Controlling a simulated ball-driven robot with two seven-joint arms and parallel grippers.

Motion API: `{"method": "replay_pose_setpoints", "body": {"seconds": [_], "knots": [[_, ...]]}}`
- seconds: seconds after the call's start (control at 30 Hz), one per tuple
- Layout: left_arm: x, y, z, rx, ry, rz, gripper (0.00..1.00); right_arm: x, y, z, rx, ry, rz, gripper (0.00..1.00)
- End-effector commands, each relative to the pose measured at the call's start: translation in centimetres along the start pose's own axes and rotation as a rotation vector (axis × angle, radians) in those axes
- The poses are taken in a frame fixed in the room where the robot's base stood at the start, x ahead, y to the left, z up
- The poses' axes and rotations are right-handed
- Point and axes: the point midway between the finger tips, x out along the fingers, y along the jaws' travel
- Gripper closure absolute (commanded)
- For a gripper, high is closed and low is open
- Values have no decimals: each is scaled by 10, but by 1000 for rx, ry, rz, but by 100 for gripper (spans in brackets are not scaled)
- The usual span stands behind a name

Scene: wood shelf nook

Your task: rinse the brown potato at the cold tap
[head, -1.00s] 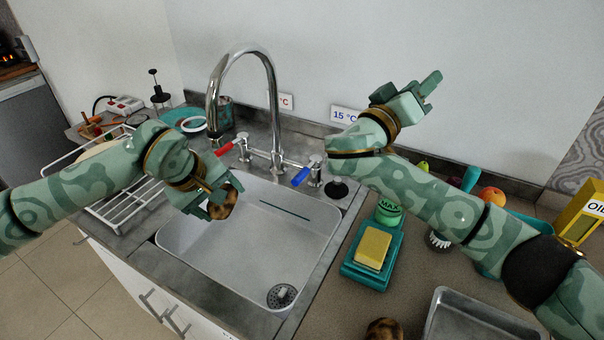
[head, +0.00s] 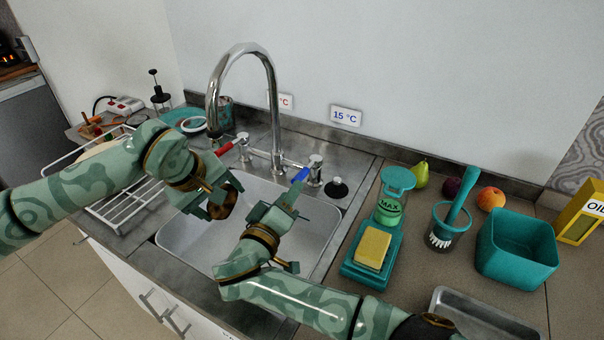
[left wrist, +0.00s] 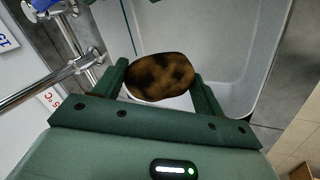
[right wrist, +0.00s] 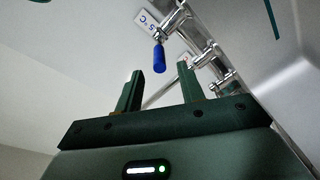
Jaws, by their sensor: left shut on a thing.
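The brown potato (left wrist: 160,76) is mottled dark and light brown and sits between the fingers of my left gripper (left wrist: 165,90). In the head view my left gripper (head: 222,204) holds it over the left part of the sink (head: 185,240), lower than the tap's spout (head: 213,120). The cold tap's blue lever (head: 300,174) stands right of the spout's base, near the 15 °C label (head: 346,116). My right gripper (right wrist: 160,82) is open and empty; the blue lever (right wrist: 158,55) shows beyond its fingertips, apart from them. No water is visible.
The red lever (head: 226,148) is left of the spout. A soap dispenser (head: 390,205), yellow sponge (head: 373,248), brush (head: 455,205) and teal bin (head: 517,250) stand right of the sink. A wire rack (head: 125,208) is at left.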

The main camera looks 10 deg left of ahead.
Motion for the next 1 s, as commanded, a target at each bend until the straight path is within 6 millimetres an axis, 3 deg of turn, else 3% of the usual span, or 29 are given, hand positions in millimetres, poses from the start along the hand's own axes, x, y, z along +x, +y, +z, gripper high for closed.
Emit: {"method": "replay_pose_setpoints", "body": {"seconds": [0.2,0.3,0.5,0.8,0.93,1.0], "knots": [[0,0,0,0,0,1,54,52,4,-1,-1,1,7,61],[0,0,0,0,0,1,54,63,1,-1,-3,2,1,61],[0,0,0,0,0,1,54,78,2,0,1,0,2,61],[0,0,0,0,0,0,54,79,2,0,2,0,0,61],[0,0,0,0,0,1,54,79,2,0,2,0,0,95],[0,0,0,0,0,1,54,79,2,0,2,0,0,100]]}}
